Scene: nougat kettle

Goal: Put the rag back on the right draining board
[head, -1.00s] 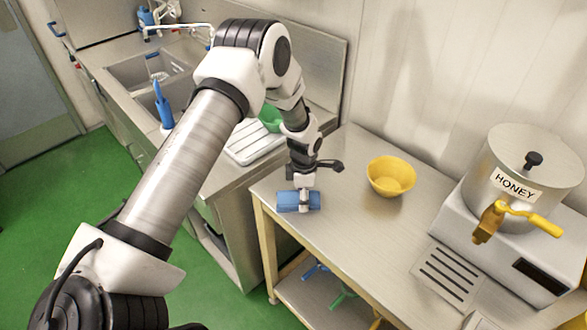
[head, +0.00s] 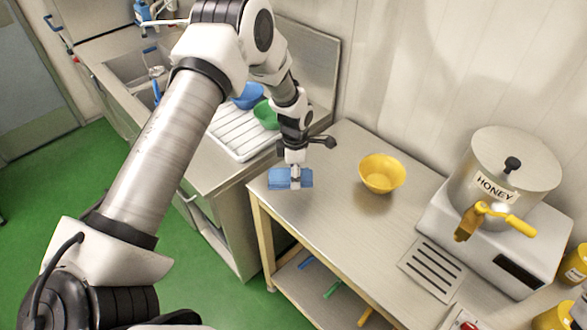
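The blue rag (head: 277,180) is gripped over the left end of the steel table, appearing a little above its top. My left gripper (head: 295,178) points down and is shut on the middle of the rag, with the rag sticking out on both sides. The right draining board (head: 237,140) is the ribbed surface beside the sink, beyond the table's left end. A green bowl (head: 266,114) and a blue bowl (head: 248,96) stand on it, partly hidden by my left arm. My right gripper is not in view.
A yellow bowl (head: 381,174) stands on the table (head: 345,225), right of the rag. The honey kettle (head: 507,170) with its yellow-handled tap stands farther right. The front strip of the draining board looks clear. A gap separates table and sink unit.

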